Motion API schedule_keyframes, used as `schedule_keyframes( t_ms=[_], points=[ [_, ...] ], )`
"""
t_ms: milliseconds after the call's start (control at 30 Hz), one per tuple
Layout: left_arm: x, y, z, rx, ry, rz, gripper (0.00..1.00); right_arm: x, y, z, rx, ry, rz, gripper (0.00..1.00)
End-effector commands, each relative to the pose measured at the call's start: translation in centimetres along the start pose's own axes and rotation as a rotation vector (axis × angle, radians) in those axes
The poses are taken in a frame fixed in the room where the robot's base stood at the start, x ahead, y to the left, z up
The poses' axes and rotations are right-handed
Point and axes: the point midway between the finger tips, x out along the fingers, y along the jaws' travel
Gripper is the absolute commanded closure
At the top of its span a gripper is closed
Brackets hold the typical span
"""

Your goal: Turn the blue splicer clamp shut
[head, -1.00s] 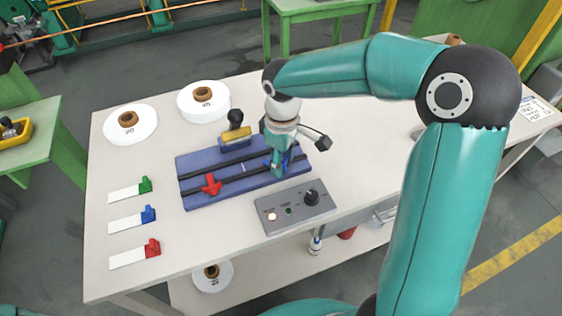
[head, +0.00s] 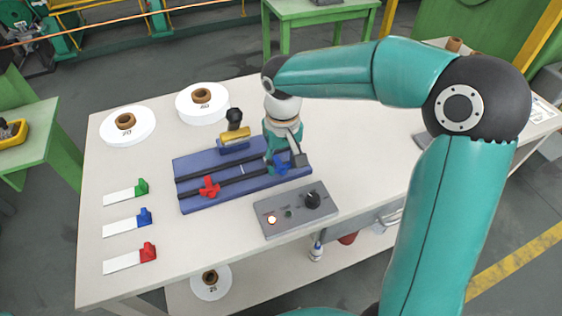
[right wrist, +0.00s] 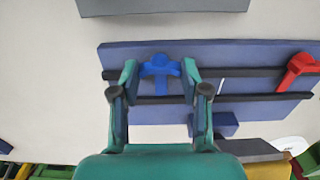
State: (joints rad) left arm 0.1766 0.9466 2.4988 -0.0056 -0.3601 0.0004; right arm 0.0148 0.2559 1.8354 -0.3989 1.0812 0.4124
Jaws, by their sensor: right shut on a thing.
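The blue splicer clamp (head: 283,168) sits near the right end of the blue splicer base (head: 193,168). My right gripper (head: 277,163) points down at it from above and partly hides it. In the right wrist view, the clamp's blue cross-shaped handle (right wrist: 160,67) lies between the two fingertips of my right gripper (right wrist: 159,72), which is shut on it. A red clamp (head: 209,187) sits farther left on the base and shows in the right wrist view (right wrist: 298,68). My left gripper is not in view.
A grey control box (head: 296,210) with a black knob stands just in front of the base. A black-knobbed lever (head: 234,120) rises behind it. Two white reels (head: 127,125) (head: 203,103) stand at the back left. Green, blue and red tabs with white strips lie at the left.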

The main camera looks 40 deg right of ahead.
Motion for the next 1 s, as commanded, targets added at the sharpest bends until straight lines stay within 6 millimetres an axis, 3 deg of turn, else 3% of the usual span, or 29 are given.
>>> schedule_keyframes(
  t_ms=[500, 533, 633, 667, 1000],
  points=[
    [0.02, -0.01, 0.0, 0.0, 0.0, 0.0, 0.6, -0.27, -0.01, -0.27, 0.023, 0.011, -0.002, 0.89],
    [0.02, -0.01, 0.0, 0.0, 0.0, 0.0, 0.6, -0.27, -0.01, -0.28, 0.023, 0.011, -0.002, 0.49],
    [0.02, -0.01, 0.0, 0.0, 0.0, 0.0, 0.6, -0.22, -0.01, -0.22, 0.022, 0.009, -0.002, 0.33],
    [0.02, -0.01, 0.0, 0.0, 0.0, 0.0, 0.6, -0.2, -0.02, -0.2, 0.021, 0.008, -0.002, 0.29],
    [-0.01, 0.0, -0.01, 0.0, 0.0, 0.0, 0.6, -0.23, -0.03, -0.1, 0.02, 0.004, -0.001, 0.29]
  ],
)
